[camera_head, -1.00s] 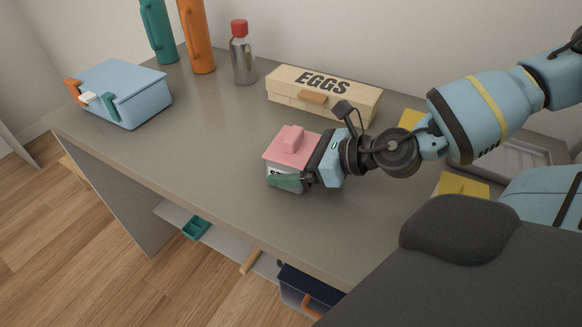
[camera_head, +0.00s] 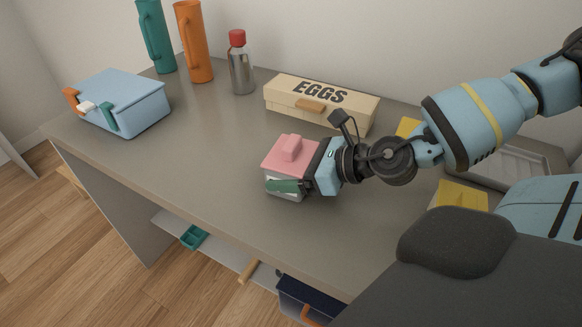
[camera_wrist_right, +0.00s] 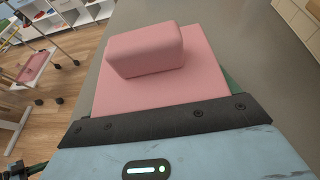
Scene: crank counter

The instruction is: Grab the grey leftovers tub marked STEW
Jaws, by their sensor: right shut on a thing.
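A small tub with a pink lid (camera_head: 292,153) and a light grey body (camera_head: 285,195) is at the middle of the counter. Its lid with a raised block handle also fills the middle of the right wrist view (camera_wrist_right: 155,75). My right gripper (camera_head: 288,184) is shut on the tub, with a green finger across its front side. That finger covers most of the tub's label, so I cannot read it. I cannot tell whether the tub rests on the counter or is slightly above it. My left gripper is out of view.
A cream EGGS box (camera_head: 322,98) stands behind the tub. A blue lidded box (camera_head: 138,103) is at the left, with a red-capped bottle (camera_head: 241,65) and orange (camera_head: 194,42) and teal (camera_head: 155,35) flasks at the back. The counter (camera_head: 205,140) left of the tub is clear.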

